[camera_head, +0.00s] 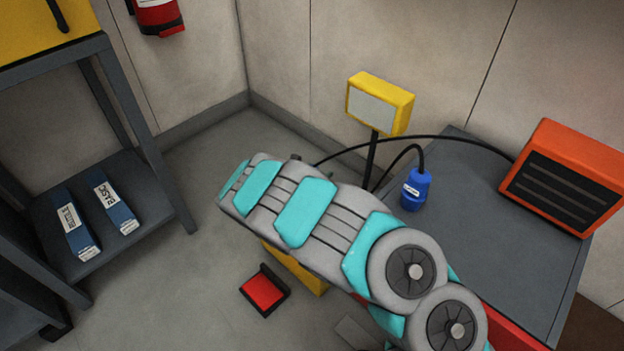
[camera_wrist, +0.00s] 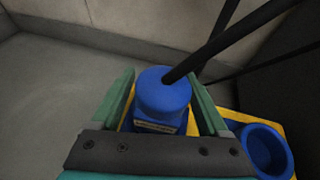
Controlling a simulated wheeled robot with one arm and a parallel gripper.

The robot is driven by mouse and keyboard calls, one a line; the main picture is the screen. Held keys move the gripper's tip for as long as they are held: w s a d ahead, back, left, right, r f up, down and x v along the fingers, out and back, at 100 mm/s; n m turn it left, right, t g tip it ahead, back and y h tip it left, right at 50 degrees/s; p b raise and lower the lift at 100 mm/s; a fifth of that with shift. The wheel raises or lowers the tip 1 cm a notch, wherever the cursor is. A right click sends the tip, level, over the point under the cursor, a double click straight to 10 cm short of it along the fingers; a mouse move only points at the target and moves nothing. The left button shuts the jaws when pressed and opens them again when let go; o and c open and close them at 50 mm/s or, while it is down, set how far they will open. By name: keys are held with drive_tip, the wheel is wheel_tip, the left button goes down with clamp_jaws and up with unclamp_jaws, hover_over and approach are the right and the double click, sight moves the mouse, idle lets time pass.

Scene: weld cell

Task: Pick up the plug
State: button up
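In the wrist view a blue plug (camera_wrist: 160,101) with a pale label and a thick black cable stands upright on a yellow box (camera_wrist: 235,117). My gripper (camera_wrist: 161,76) has its two green fingers on either side of this plug. Narrow gaps show beside the plug, so the fingers look open around it. In the head view my grey and teal arm hides my gripper and this plug; part of a yellow box (camera_head: 318,284) shows below the arm. Another blue plug-like piece (camera_head: 415,190) with a label and black cable is at the grey table (camera_head: 470,215).
An empty round blue socket (camera_wrist: 268,150) is right of the plug on the yellow box. A red pedal (camera_head: 264,289) lies on the floor. A shelf (camera_head: 150,190) is left.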

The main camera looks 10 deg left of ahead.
clamp_jaws()
idle(0.4)
